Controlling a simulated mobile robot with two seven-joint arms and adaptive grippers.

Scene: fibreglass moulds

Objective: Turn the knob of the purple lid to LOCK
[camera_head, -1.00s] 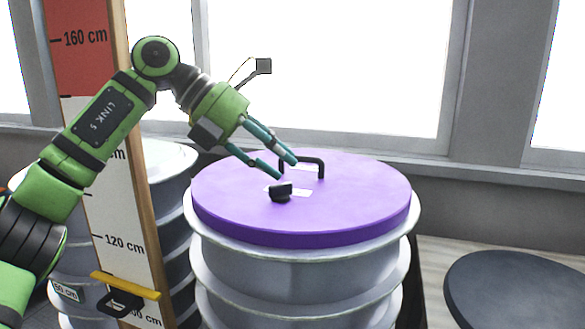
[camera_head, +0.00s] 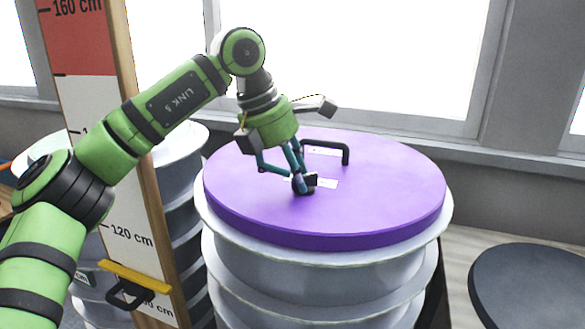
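The purple lid (camera_head: 385,205) lies flat on a light grey ribbed drum (camera_head: 318,285). A small black knob (camera_head: 304,187) stands on the lid, left of its middle, beside a white label (camera_head: 327,183) too small to read. My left gripper (camera_head: 298,178) points down at the knob. Its teal fingers reach the knob and partly hide it; I cannot tell whether they are closed on it. A black bar handle (camera_head: 335,146) stands on the lid behind the knob. My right gripper is out of view.
A tall measuring board (camera_head: 125,200) with a yellow and black slider (camera_head: 135,280) stands left of the drum. Another pale drum (camera_head: 180,150) is behind it. A dark round top (camera_head: 535,285) is at the lower right. Windows line the back wall.

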